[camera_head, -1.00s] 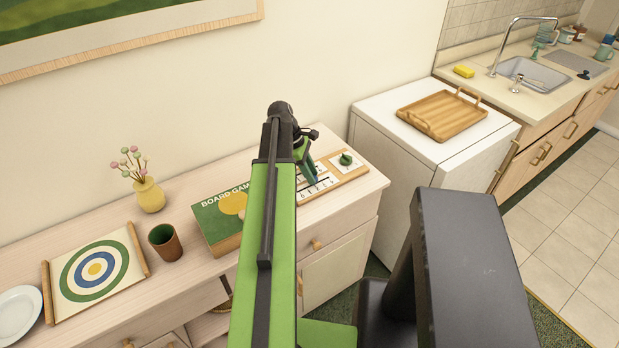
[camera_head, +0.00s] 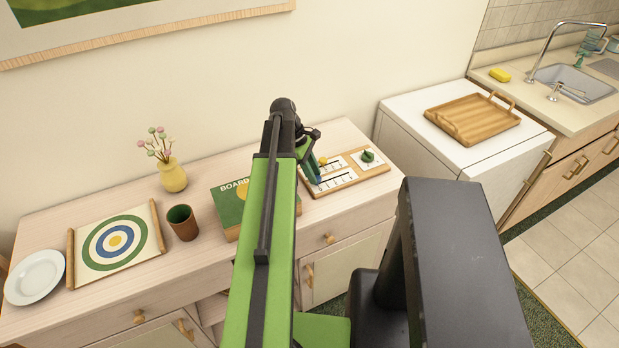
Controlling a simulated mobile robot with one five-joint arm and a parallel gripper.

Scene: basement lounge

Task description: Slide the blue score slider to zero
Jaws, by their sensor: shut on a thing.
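The score board (camera_head: 345,181), a wood-framed panel with white faces and dark scale lines, lies at the right end of the sideboard. My gripper (camera_head: 313,174) is low over its left part and appears shut on the blue score slider (camera_head: 318,180). The arm and fingers hide most of the slider and the left end of its track, so its exact scale reading cannot be seen. A small yellow knob (camera_head: 323,160) shows just behind the gripper. A green dial (camera_head: 367,156) sits on the board's right part, apart from the gripper.
A board game box (camera_head: 228,205) lies left of my arm, partly hidden. Further left stand a brown cup (camera_head: 182,223), a yellow vase (camera_head: 172,176), a target board (camera_head: 90,258) and a white plate (camera_head: 35,277). A wooden tray (camera_head: 473,120) rests on the white cabinet at right.

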